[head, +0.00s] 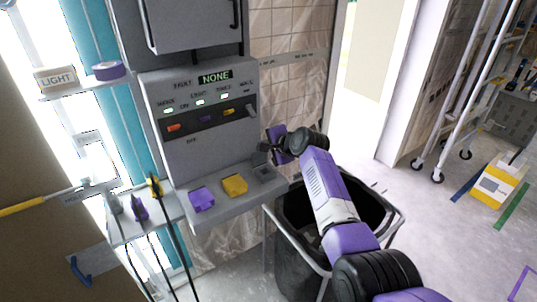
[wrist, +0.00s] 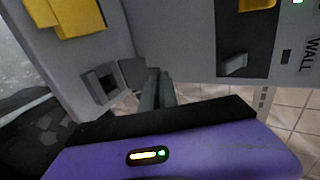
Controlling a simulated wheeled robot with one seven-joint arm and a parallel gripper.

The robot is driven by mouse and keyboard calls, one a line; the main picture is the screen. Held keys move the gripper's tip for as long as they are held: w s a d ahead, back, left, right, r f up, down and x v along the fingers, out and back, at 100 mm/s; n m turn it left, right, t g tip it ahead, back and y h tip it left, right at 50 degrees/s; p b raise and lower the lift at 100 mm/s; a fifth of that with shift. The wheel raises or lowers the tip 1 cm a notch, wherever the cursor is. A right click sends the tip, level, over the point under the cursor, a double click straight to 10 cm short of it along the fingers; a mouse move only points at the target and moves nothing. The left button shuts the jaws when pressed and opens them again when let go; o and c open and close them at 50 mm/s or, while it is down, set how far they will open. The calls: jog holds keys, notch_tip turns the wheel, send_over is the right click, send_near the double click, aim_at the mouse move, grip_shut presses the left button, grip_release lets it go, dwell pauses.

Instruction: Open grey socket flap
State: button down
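The grey socket (head: 265,173) is at the right end of the panel's lower ledge. In the wrist view its dark square opening (wrist: 101,84) is uncovered. The grey flap (wrist: 132,72) stands up at the side of the socket nearest the panel face, right beside my fingers. My gripper (wrist: 159,78) has its two dark grey fingers together, with no clear gap and nothing seen between them. In the head view my gripper (head: 266,148) is just above and behind the socket, partly hidden by its own wrist. I cannot tell whether the fingers touch the flap.
A yellow flap (head: 234,185) and a purple flap (head: 202,199) lie on the same ledge, left of the socket. A black bin (head: 296,262) stands below my arm. A grey lever (wrist: 235,64) sticks out of the panel face.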

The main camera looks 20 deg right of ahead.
jog(key=c, duration=1.8)
grip_release()
jog(key=shift+f, duration=0.35)
jog(key=shift+c, duration=0.2)
jog(key=shift+o, duration=1.2)
jog(key=shift+s, duration=0.1)
jog(key=v, duration=0.7)
jog(key=shift+s+r, duration=0.25)
jog(key=shift+s, duration=0.05)
jog(key=shift+d, duration=0.15)
